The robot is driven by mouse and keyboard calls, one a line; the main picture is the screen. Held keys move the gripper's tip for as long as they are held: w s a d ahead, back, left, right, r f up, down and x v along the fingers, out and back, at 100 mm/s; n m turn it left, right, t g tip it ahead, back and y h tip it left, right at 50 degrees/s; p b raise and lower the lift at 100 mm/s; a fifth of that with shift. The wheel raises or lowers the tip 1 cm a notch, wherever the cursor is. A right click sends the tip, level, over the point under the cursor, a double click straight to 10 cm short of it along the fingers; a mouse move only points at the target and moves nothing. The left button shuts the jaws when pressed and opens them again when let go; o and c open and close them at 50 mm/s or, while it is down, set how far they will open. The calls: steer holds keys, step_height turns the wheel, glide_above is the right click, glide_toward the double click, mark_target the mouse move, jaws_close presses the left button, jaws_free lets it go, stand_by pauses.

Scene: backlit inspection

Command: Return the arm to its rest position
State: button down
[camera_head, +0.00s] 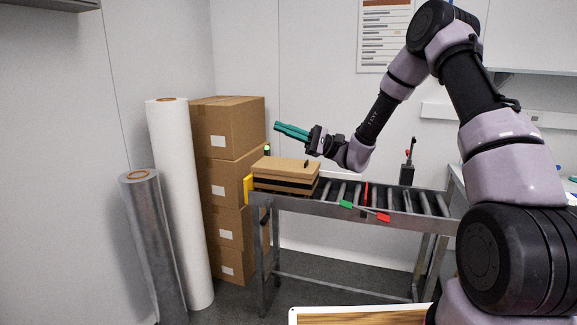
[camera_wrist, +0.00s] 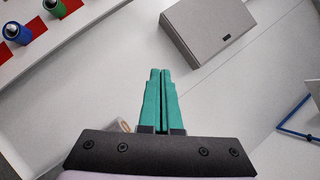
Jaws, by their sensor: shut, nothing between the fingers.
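My gripper (camera_head: 291,132) has teal fingers and points left in the head view, above the left end of a roller conveyor (camera_head: 335,206). In the wrist view its fingers (camera_wrist: 162,75) lie side by side, shut with nothing between them. My arm reaches in from the right, bent high and then down to the wrist. The gripper is apart from the cardboard boxes behind and below it.
A cardboard box (camera_head: 286,171) lies on the conveyor's left end, below my gripper. Stacked cartons (camera_head: 228,125), a white roll (camera_head: 178,200) and a silver roll (camera_head: 150,245) stand to the left. A grey box (camera_wrist: 208,32) shows in the wrist view.

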steer(key=s+d+r+n+g+h, duration=0.1)
steer(key=s+d+r+n+h, duration=0.15)
steer(key=s+h, duration=0.45)
steer(key=s+d+r+n+h, duration=0.15)
steer(key=s+d+h, duration=0.25)
steer(key=s, duration=0.4)
steer(key=s+d+r+t+h, duration=0.2)
steer(key=s+d+t+h, duration=0.1)
steer(key=d, duration=0.3)
steer(key=s+d+r+m+t+h, duration=0.1)
steer(key=s+d+r+t+h, duration=0.1)
steer(key=d, duration=0.5)
steer(key=s+d+r+m+t+h, duration=0.1)
steer(key=s+d+t+h, duration=0.3)
steer(key=d+t, duration=0.2)
steer(key=shift+s+d+r, duration=0.15)
steer(key=shift+r, duration=0.25)
steer(key=shift+m, duration=0.3)
